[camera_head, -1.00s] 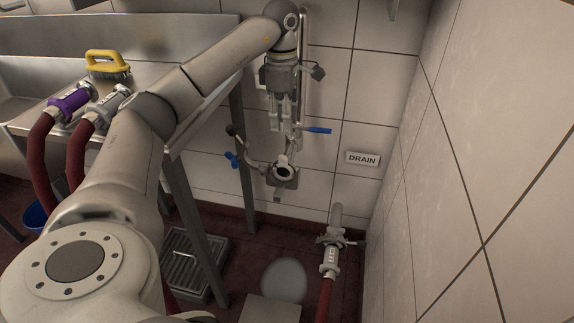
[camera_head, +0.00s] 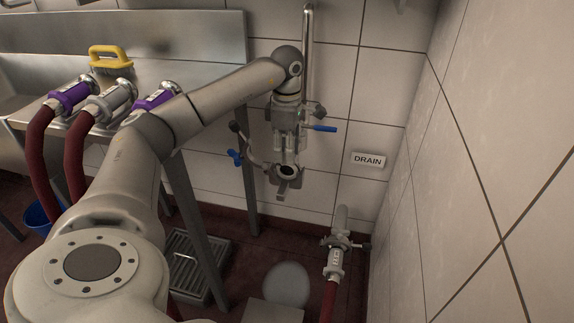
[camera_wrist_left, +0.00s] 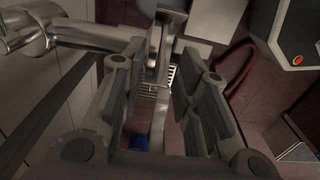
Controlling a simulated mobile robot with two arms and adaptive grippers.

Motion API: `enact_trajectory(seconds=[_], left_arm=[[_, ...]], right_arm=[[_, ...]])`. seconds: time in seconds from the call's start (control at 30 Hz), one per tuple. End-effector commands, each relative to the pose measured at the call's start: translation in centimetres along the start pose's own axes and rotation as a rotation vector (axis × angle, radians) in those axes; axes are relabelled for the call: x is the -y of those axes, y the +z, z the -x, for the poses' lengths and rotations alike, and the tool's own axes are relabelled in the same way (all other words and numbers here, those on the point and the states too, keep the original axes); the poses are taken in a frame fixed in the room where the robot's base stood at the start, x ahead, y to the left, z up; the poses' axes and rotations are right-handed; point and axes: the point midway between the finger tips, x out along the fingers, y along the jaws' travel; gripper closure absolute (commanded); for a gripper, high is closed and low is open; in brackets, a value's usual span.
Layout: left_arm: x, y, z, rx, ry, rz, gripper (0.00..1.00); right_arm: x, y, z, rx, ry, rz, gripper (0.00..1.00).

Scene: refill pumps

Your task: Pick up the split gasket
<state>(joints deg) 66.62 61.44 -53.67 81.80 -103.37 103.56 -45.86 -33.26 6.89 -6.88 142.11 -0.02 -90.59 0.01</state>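My left gripper (camera_head: 286,151) points down at the wall-mounted pipe outlet, just above a dark ring (camera_head: 288,171) at its mouth. I cannot tell for sure whether this ring is the split gasket; no other gasket shows clearly. In the left wrist view, the left gripper (camera_wrist_left: 158,95) has its dark finger pads spread apart. A metal part of the fitting (camera_wrist_left: 163,58) shows between and beyond them, with no gasket visible in the grip. The fingers partly cover the outlet in the head view. My right gripper is not in view.
A DRAIN sign (camera_head: 368,160) is on the wall to the right. A hose coupling (camera_head: 337,256) stands below it. Hoses with purple (camera_head: 70,96) and grey couplings and a yellow brush (camera_head: 110,58) lie on the steel table.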

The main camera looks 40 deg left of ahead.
Motion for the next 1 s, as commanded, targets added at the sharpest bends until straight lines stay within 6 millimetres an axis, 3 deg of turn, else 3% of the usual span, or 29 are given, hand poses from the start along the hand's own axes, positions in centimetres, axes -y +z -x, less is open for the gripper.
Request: enact_trajectory(seconds=[0.2,0.47,0.83,1.0], left_arm=[[0.0,0.0,-0.2,0.001,0.001,0.0,0.71],[0.0,0.0,-0.1,0.001,0.001,-0.001,1.0],[0.0,0.0,-0.1,0.001,0.001,-0.001,1.0],[-0.1,0.1,0.9,0.002,0.003,-0.001,1.0]], right_arm=[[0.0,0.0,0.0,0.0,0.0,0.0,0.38],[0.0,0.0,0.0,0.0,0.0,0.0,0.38],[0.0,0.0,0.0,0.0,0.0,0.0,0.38],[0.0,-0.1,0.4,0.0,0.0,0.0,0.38]])
